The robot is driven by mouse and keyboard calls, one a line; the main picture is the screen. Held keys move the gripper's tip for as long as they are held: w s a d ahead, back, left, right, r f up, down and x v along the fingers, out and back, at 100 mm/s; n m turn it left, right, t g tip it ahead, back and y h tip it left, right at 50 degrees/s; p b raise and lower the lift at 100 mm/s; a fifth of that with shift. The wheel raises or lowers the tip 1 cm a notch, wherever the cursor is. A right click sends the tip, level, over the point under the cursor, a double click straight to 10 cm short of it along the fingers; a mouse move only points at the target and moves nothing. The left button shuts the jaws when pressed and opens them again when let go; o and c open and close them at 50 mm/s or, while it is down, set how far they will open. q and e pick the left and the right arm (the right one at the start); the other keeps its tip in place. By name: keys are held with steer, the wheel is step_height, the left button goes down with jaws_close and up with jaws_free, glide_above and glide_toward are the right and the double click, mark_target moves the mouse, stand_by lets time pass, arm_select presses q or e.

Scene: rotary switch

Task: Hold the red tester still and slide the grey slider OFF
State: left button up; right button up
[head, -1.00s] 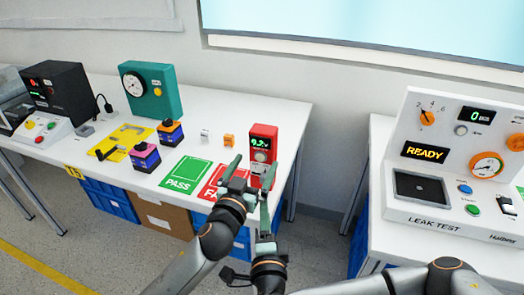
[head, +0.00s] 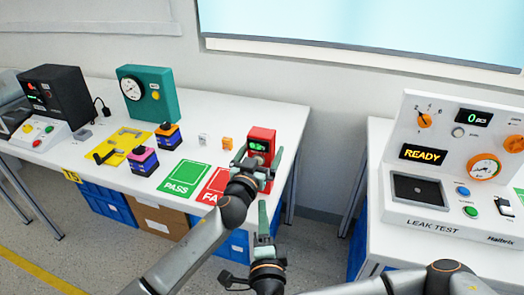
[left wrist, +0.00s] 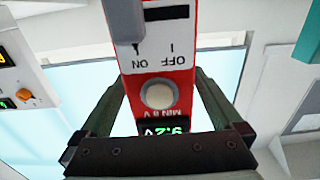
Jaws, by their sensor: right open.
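The red tester (head: 262,135) stands at the right end of the left bench, its green display lit. In the left wrist view the tester (left wrist: 128,88) is upside down; its display reads 9.2 V. The grey slider (left wrist: 125,20) sits at the picture-left end of a dark slot, near upside-down OFF and ON labels. My left gripper (head: 257,164) has its fingers on either side of the tester, also in the left wrist view (left wrist: 157,90); whether they touch it is unclear. My right gripper (head: 265,222) is open and empty, nearer than the tester and below it in the picture.
Green PASS (head: 185,178) and red FAIL (head: 213,187) mats lie left of the tester. A small orange block (head: 227,143) and a white one (head: 203,140) stand close by. The leak test station (head: 430,228) is on the right bench, across a gap.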

arm_select(q)
jaws_close()
arm_select(e)
steer(key=shift+w+d+f, duration=0.1)
steer(key=shift+w+d, duration=0.05)
steer(key=shift+d, duration=0.15)
steer(key=c, duration=0.3)
steer(key=d+y, duration=0.1)
steer(key=d, duration=0.1)
steer(key=d+y, duration=0.1)
steer(key=d+n+y, duration=0.1)
steer(key=d, duration=0.1)
steer(key=shift+w+d+f+y, duration=0.1)
steer(key=shift+w+d+y, duration=0.25)
steer(key=shift+w+y, duration=0.05)
jaws_close()
steer(key=s+d+n+g+y, duration=0.2)
steer(key=d+y, duration=0.2)
steer(key=d, duration=0.1)
steer(key=shift+n, duration=0.3)
steer(key=shift+s+a+x, duration=0.2)
steer(key=shift+a+x, duration=0.2)
steer(key=shift+x, duration=1.75)
steer(key=shift+s+a+x, duration=0.25)
steer(key=shift+a+x, duration=0.2)
steer(key=shift+x, duration=1.7)
steer(key=shift+s+a+x, duration=0.2)
steer(key=shift+a+x, duration=0.2)
steer(key=shift+x, duration=1.75)
